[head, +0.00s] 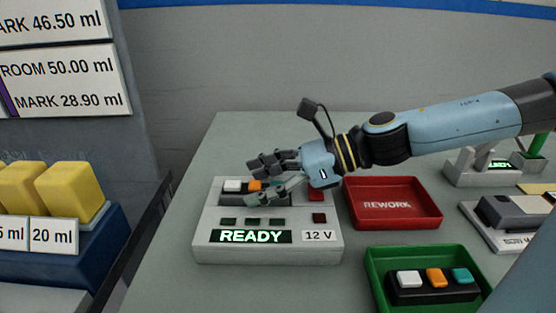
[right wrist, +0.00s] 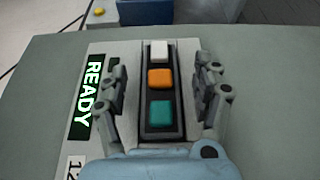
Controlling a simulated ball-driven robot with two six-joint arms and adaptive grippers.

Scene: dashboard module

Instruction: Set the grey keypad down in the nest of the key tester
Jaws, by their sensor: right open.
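The key tester (head: 212,243) is a light grey box with a lit READY display and a 12 V label. A grey keypad (right wrist: 152,133) with a white, an orange and a teal key lies in the tester's nest; its white key end (head: 234,186) shows in the head view. It looks level, but I cannot tell if it is fully seated. My right gripper (head: 259,181) is over the tester, open, with its fingers on either side of the keypad and apparently clear of it in the right wrist view (right wrist: 165,76). My left gripper is not in view.
A red REWORK tray (head: 386,206) stands right of the tester. A green tray (head: 376,274) in front holds a black keypad (head: 433,291). Grey fixtures (head: 510,235) stand at the far right. Yellow blocks (head: 75,190) sit on a blue stand at left.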

